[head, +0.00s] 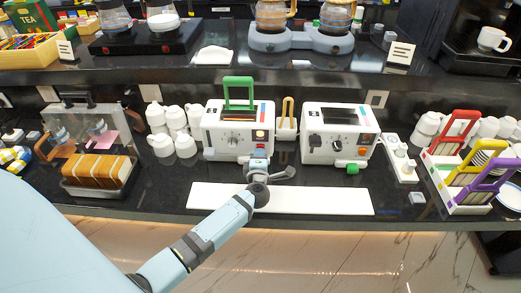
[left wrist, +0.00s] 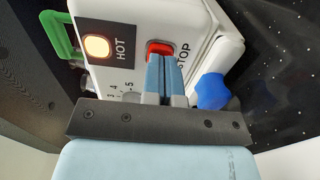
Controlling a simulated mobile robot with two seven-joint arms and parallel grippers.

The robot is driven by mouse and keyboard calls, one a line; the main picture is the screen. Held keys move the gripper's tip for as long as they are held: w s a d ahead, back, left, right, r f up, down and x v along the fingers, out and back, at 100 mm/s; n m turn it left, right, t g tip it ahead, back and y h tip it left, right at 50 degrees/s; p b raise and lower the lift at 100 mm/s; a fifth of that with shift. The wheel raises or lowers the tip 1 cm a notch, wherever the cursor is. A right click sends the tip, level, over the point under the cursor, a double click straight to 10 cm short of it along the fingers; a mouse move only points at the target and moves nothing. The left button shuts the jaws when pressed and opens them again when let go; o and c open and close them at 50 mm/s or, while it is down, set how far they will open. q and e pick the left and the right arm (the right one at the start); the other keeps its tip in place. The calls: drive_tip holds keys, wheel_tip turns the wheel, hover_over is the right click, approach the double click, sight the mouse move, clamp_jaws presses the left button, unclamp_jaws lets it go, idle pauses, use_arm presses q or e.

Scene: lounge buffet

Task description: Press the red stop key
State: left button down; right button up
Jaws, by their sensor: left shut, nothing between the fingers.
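The red stop key (left wrist: 160,47) is on the face of a white toaster, beside the printed word STOP in the left wrist view. This is the left toaster (head: 212,135) in the head view. My left gripper (head: 259,158) is shut and empty in front of that toaster's right side. In the left wrist view its blue fingertips (left wrist: 165,62) are together at the key's lower edge and cover part of it. I cannot tell whether they touch or press it. A lamp (left wrist: 97,47) marked HOT glows beside the key. My right gripper is not in view.
A blue knob (left wrist: 212,92) sits close beside my fingers. A green-handled rack (head: 239,80) stands in the toaster's top. A second white toaster (head: 313,142) stands to the right. A white board (head: 320,203) lies in front. White cups (head: 163,144) stand left.

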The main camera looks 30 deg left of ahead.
use_arm(q)
drive_tip(key=shift+w+a, duration=0.25)
drive_tip(key=shift+w, duration=0.2)
drive_tip(key=shift+p+v, duration=0.8)
drive_tip(key=shift+v, duration=2.2)
drive_tip(key=s+d+r+m+t+h+p, duration=0.2)
drive_tip(key=s+d+m+h+p, duration=0.2)
drive_tip(key=s+d+m+h, duration=1.15)
drive_tip(key=s+f+m+g+y+p, duration=0.2)
drive_tip(key=s+m+g, duration=0.4)
drive_tip(key=s+m, duration=0.4)
drive_tip(key=shift+d+f+m+y, duration=0.25)
drive_tip(key=shift+f+m+y, duration=0.1)
drive_tip(key=shift+f+m, duration=0.4)
